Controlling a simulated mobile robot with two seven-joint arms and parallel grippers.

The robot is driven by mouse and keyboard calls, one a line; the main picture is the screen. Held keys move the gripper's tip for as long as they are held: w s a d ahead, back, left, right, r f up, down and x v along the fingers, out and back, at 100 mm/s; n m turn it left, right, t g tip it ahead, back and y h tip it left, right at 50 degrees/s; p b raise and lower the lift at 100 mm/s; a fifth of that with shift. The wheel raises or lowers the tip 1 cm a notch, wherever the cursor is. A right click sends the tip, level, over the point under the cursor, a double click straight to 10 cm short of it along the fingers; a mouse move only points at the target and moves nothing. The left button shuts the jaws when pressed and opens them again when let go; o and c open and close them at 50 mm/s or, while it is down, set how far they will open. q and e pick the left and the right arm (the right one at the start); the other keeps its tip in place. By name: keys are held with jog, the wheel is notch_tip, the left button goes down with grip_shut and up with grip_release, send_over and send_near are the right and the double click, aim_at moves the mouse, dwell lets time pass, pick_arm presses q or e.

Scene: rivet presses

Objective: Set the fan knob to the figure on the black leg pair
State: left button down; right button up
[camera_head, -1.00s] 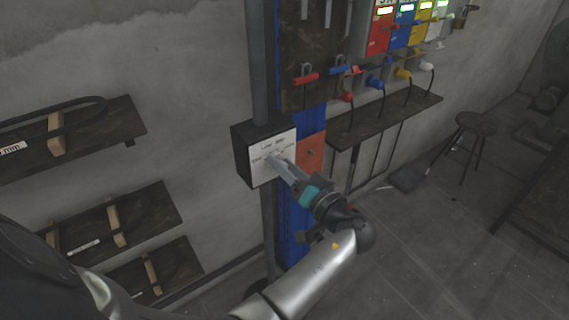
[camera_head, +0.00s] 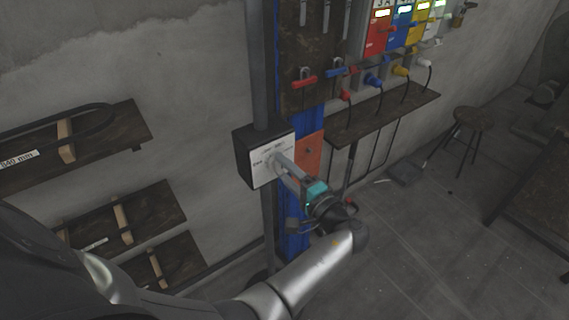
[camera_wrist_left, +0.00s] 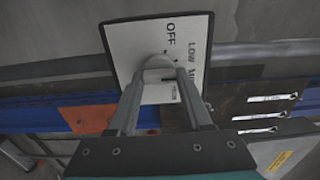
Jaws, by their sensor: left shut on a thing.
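The fan control box (camera_head: 250,157) has a black body and a white face plate, and it is mounted on a vertical pipe. In the left wrist view its face (camera_wrist_left: 132,48) reads "OFF" and "LOW", with other labels partly hidden. My left gripper (camera_head: 279,163) is shut on the round grey knob (camera_wrist_left: 158,64) at the middle of the plate. The knob's pointer setting cannot be made out with certainty. The black leg pair cannot be told for sure. My right gripper is not in view.
An orange plate (camera_head: 309,152) and a blue post stand just right of the box. Wall shelves (camera_head: 160,212) with belts are at the left. A ledge (camera_head: 385,117) with coloured plugs and cables above it is at the right, near a stool (camera_head: 474,118).

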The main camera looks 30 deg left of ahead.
pick_arm(q)
jog(key=shift+m+p, duration=0.95)
jog(key=shift+m, duration=1.25)
jog(key=shift+c, duration=1.6)
grip_release()
jog(key=shift+f, duration=0.1)
